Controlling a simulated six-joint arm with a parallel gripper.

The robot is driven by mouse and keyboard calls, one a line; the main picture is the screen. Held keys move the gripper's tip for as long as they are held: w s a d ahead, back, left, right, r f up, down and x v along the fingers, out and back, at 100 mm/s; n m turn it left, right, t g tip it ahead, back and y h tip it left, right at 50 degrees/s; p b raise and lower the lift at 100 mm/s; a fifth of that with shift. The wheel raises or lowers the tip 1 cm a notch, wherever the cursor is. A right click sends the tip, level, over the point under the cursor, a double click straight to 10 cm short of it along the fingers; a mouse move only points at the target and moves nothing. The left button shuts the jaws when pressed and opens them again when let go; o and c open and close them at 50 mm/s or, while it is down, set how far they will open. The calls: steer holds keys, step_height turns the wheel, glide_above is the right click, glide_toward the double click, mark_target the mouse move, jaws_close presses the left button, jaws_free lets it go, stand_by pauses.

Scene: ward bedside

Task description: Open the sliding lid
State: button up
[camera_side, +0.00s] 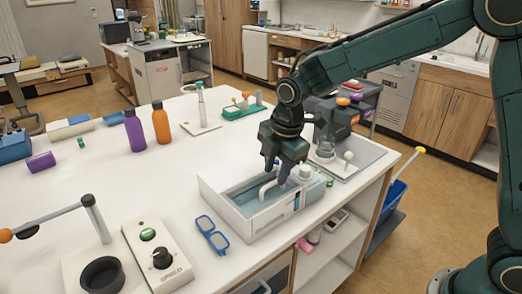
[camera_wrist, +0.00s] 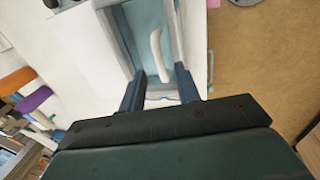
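A white box (camera_side: 250,229) stands near the front edge of the white counter. A pale blue panel (camera_side: 243,197), which looks like the sliding lid, lies within its rim; the panel also shows in the wrist view (camera_wrist: 142,22). A curved white handle (camera_side: 268,188) stands on the panel and shows in the wrist view (camera_wrist: 157,50). My gripper (camera_side: 276,172) is over the box at the handle. In the wrist view its two fingers (camera_wrist: 158,82) are apart, with the near end of the handle between them. I see no clear contact. The lid's far edges are partly hidden.
Blue glasses (camera_side: 212,233) lie left of the box. A control unit with a green button (camera_side: 147,234) is further left. Purple (camera_side: 134,130) and orange (camera_side: 161,122) bottles stand behind. A grey tray with glassware (camera_side: 348,160) is close on the right.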

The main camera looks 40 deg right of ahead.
steer(key=shift+w+f, duration=0.2)
steer(key=shift+f, duration=1.05)
jaws_close()
